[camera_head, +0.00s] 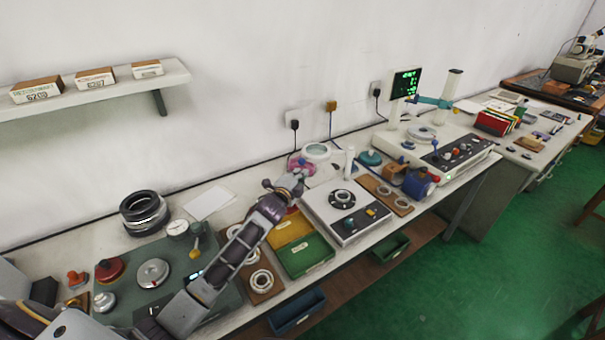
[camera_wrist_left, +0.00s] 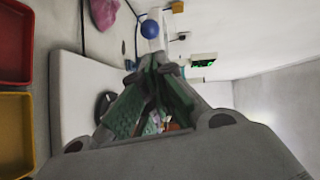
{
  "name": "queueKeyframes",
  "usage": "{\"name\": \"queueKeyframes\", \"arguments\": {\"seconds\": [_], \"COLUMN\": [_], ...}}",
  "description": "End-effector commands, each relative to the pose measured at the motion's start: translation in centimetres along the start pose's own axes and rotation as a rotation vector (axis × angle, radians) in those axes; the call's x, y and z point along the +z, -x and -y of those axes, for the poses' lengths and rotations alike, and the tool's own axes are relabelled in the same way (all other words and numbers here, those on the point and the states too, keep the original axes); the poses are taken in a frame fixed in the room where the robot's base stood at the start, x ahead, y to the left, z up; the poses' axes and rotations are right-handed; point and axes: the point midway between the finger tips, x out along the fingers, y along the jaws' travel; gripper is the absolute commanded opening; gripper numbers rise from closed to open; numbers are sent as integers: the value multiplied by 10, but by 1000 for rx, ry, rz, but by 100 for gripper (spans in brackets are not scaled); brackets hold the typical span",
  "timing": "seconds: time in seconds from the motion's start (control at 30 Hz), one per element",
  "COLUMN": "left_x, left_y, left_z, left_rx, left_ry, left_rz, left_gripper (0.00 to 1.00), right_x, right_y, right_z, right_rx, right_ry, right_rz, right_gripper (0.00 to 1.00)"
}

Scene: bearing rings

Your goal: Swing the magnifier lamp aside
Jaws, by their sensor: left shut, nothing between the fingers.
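The magnifier lamp shows in the head view as a round, pale-rimmed lens (camera_head: 316,152) near the wall, beside a short white post (camera_head: 350,160). My left gripper (camera_head: 288,184) reaches in from the lower left, just in front of and left of the lens, above the pink cloth's side of the bench. A gap to the lens is hard to judge. In the left wrist view the fingers (camera_wrist_left: 156,64) come together at their tips, with nothing between them. A blue ball (camera_wrist_left: 150,28) on a white part shows just beyond the tips. My right gripper is not in view.
A pink cloth (camera_head: 301,168) lies beside the lens. Yellow (camera_head: 288,231) and green (camera_head: 306,256) trays and a white control box (camera_head: 338,220) stand close to the gripper. A teal round item (camera_head: 371,158) is right of the post.

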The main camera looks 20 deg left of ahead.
Motion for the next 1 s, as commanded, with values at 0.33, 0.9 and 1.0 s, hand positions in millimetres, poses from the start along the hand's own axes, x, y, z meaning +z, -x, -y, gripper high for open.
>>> {"name": "queueKeyframes", "arguments": {"seconds": [0.33,0.9,1.0], "left_x": [6,11,11], "left_y": [34,63,63], "left_z": [0,2,2], "left_rx": [1,0,0], "left_ry": [-1,0,0], "left_rz": [0,0,0], "left_gripper": [0,0,0], "right_x": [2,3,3], "right_y": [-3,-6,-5], "right_z": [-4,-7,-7], "right_rx": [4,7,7], "right_ry": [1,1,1], "right_rz": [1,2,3], "right_gripper": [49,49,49]}}
